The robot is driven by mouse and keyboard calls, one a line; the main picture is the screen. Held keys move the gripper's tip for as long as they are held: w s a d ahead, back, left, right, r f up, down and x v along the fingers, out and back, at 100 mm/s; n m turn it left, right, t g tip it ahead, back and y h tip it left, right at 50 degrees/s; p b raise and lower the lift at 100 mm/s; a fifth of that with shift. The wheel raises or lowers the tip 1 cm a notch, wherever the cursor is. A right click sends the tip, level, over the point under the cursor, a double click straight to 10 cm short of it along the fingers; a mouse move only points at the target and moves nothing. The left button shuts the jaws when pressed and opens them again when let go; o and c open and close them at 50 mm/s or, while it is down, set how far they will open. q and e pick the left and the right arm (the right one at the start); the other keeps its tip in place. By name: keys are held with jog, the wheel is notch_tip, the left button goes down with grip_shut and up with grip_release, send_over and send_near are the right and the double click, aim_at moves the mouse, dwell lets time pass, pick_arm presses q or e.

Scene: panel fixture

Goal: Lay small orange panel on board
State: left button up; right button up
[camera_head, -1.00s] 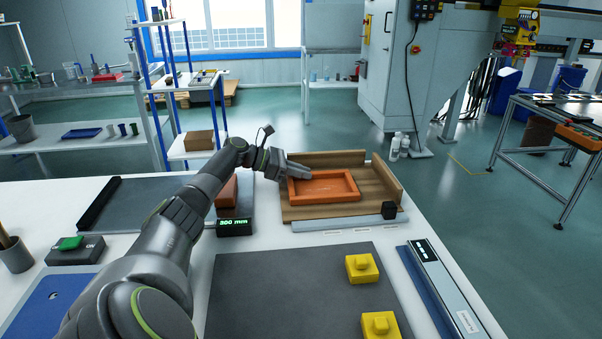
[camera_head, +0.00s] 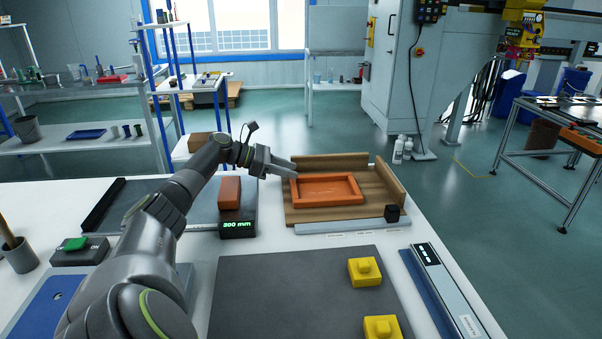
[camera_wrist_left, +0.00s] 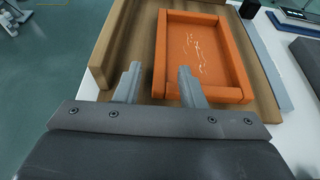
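The small orange panel (camera_head: 327,203), a shallow rectangle with a raised rim, lies flat on the wooden board (camera_head: 300,214), inside the board's raised back and right walls. It also shows in the left wrist view (camera_wrist_left: 196,17), where thin pale streaks mark its floor. My left gripper (camera_head: 292,172) is at the panel's left back corner. My right gripper is out of view.
An orange-brown block (camera_head: 229,192) stands behind a green-lit display (camera_head: 237,229) left of the board. A grey bar (camera_head: 352,226) and black knob (camera_head: 392,213) line the board's front.

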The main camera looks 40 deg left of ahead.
pick_arm(q)
jog(key=v, duration=0.6)
jog(key=shift+s+a+r, duration=0.15)
jog(key=shift+s+a, duration=0.05)
jog(key=shift+s, duration=0.1)
